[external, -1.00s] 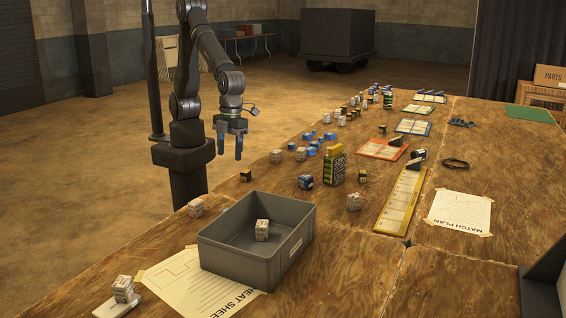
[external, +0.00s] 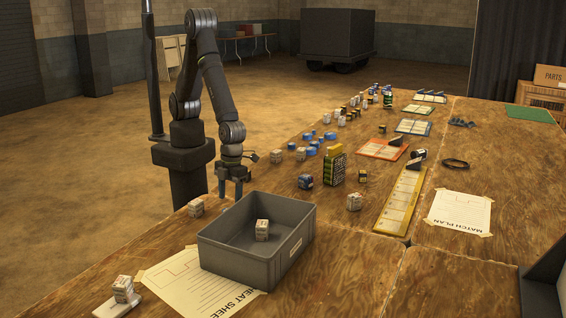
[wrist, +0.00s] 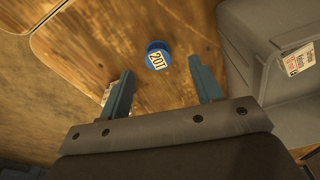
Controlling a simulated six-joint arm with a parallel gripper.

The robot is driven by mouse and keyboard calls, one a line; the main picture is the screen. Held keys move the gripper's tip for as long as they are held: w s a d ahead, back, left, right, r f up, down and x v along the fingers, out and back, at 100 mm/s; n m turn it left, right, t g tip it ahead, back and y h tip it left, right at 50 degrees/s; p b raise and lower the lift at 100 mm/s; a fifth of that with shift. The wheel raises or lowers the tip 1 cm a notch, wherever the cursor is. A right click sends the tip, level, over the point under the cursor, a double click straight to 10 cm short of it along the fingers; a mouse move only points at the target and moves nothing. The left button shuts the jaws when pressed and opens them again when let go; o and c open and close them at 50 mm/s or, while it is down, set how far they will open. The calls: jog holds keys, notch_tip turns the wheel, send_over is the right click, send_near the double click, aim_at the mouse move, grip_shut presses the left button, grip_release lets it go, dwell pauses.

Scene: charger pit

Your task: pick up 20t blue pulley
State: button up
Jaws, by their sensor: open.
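The blue pulley (wrist: 157,57) is a small round blue piece with a white "20T" label on top. It lies on the wooden table in the wrist view, just beyond my fingertips and roughly centred between them. My gripper (wrist: 162,72) is open and empty, with one blue-grey finger on each side below the pulley in the picture. In the external view my gripper (external: 232,188) points down low over the table's left edge, behind the grey bin. I cannot make out the 20T pulley in the external view.
The grey bin (external: 225,254) stands close to my gripper, with a white labelled block (external: 262,230) inside; its wall (wrist: 243,72) is right of my fingers. Another white block (external: 196,207) sits near the table edge. Several blue pieces (external: 312,150) lie farther back.

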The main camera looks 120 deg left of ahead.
jog(key=f, duration=0.3)
jog(key=shift+s+d+f, duration=0.3)
jog(key=shift+s+d, duration=0.05)
jog(key=shift+d, duration=0.05)
jog(key=shift+d+f, duration=0.1)
jog(key=shift+f, duration=0.6)
jog(key=c, duration=1.1)
